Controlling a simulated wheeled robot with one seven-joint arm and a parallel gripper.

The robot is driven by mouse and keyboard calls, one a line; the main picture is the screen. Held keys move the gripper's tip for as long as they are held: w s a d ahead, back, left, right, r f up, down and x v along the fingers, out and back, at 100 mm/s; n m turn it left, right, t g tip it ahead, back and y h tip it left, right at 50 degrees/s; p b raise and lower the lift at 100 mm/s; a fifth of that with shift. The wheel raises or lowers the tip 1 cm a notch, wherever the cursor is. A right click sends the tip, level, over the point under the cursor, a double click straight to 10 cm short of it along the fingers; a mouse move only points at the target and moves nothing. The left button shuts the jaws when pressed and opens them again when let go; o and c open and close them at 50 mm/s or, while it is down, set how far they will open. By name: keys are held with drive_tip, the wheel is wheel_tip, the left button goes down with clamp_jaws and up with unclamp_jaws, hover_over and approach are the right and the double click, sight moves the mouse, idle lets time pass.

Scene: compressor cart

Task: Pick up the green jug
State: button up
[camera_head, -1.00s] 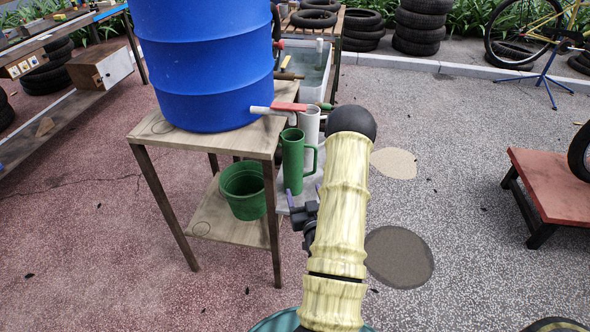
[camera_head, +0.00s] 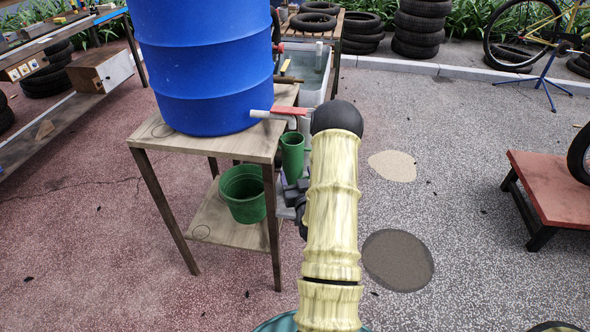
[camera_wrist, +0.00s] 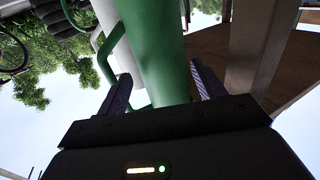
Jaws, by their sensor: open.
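The green jug (camera_head: 292,152) stands upright beside the wooden table, below the barrel's tap, and is partly hidden by my arm. In the wrist view the jug (camera_wrist: 155,50) rises between the two fingers of my gripper (camera_wrist: 160,88), with its handle on the left side. The fingers are open, one on each side of the jug's body. I cannot tell whether either finger touches it. In the head view my gripper (camera_head: 290,190) is at the lower part of the jug, mostly hidden behind my arm.
A blue barrel (camera_head: 205,70) with a red-handled tap (camera_head: 290,111) stands on the wooden table (camera_head: 165,143). A green bucket (camera_head: 243,192) sits on the lower shelf. A white cylinder (camera_wrist: 103,15) shows behind the jug.

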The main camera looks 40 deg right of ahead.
sight(295, 170)
drive_tip(key=x, duration=0.5)
drive_tip(key=shift+w+a+r, duration=0.1)
drive_tip(key=shift+a+r, duration=0.05)
drive_tip(key=shift+r, duration=0.1)
drive_tip(key=c, duration=1.4)
